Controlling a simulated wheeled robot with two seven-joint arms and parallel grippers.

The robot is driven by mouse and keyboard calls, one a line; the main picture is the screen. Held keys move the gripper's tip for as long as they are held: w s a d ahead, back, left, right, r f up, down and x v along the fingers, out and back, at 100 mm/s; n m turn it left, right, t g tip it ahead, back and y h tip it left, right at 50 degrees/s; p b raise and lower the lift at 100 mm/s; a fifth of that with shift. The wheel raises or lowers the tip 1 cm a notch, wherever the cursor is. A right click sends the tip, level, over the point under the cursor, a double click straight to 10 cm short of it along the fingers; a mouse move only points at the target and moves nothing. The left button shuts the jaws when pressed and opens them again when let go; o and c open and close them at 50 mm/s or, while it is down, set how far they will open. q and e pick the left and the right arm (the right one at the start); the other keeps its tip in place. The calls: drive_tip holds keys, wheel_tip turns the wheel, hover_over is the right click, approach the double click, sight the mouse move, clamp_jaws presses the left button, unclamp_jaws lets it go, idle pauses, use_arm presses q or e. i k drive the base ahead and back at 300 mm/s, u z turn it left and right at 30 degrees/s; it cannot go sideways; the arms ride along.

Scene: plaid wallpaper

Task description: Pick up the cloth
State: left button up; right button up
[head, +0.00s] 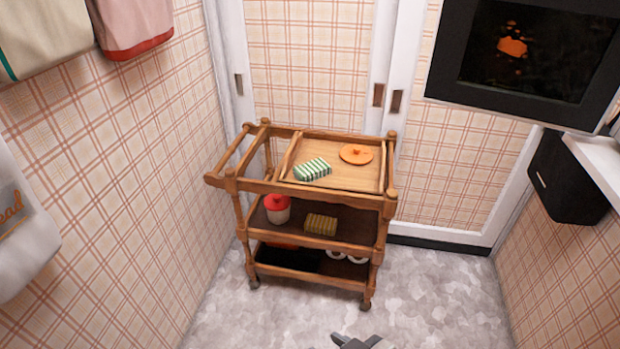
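A green-and-white striped item (313,169), which looks like a small folded cloth, lies on the top tray of a wooden serving cart (300,189). An orange round lid-like piece (356,154) lies to its right on the same tray. A grey tip, seemingly of my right gripper (357,342), shows at the bottom edge, on the floor side in front of the cart and well apart from the striped item. Most of it is cut off, so its opening is unclear. My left gripper is out of view.
The cart's middle shelf holds a red-lidded jar (277,208) and a yellow-brown block (321,224). Towels (135,25) hang on the left wall. A dark-framed picture or screen (530,60) and a black box (565,180) are at right. Floor (440,300) is clear at right.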

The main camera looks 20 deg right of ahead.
sight(316, 169)
drive_tip(key=u, duration=0.05)
drive_tip(key=i, duration=1.1)
drive_tip(key=z, duration=0.4)
